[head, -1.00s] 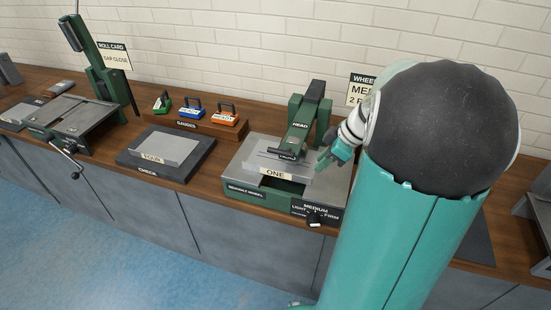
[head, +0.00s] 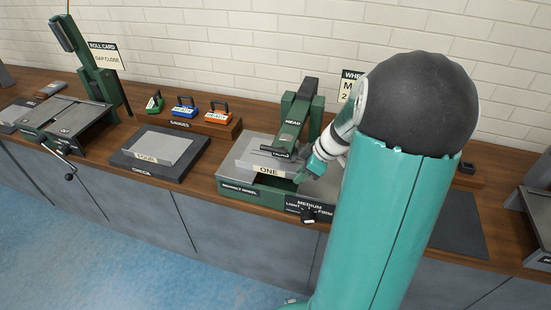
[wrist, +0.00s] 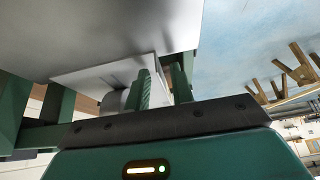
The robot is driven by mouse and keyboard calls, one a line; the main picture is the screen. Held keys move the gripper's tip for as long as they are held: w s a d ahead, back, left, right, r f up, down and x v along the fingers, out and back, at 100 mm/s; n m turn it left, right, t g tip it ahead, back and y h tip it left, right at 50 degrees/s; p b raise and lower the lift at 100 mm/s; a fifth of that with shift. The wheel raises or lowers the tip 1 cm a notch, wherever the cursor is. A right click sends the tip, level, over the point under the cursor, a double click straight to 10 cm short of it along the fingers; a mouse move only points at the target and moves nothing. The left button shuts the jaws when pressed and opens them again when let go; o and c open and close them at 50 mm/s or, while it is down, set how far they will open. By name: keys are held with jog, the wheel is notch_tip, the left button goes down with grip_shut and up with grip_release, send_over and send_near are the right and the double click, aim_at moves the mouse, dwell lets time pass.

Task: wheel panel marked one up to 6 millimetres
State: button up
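The panel marked ONE (head: 249,156) is a flat grey plate on the green English wheel (head: 238,191), under the arm marked HEAD (head: 293,118). My gripper (head: 300,178) is at the panel's right front corner in the head view. In the wrist view a large grey metal surface (wrist: 110,30) fills the upper left, close above the gripper. The two green fingers of my gripper (wrist: 164,87) show with a narrow gap, beside a thin grey edge. Whether they clasp that edge is unclear. The knob (head: 309,214) by the MEDIUM label is at the wheel's front.
A panel marked FOUR (head: 165,148) lies on the dark CHECK plate (head: 190,165) to the left. Green, blue and orange gauges (head: 185,107) stand on a wooden block behind. A crank machine (head: 65,118) is at far left. A dark mat (head: 458,225) lies on the right bench.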

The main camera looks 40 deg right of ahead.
grip_shut()
jog(key=shift+s+d, duration=1.05)
jog(key=shift+s, duration=0.3)
jog(key=shift+s+d, duration=1.05)
jog(key=shift+s, duration=0.3)
jog(key=shift+w+a, duration=0.1)
jog(key=shift+w+a, duration=1)
jog(key=shift+w, duration=0.35)
jog(key=shift+w+a, duration=1)
jog(key=shift+w, duration=0.3)
jog(key=shift+o, duration=0.5)
grip_release()
jog(key=shift+o, duration=0.4)
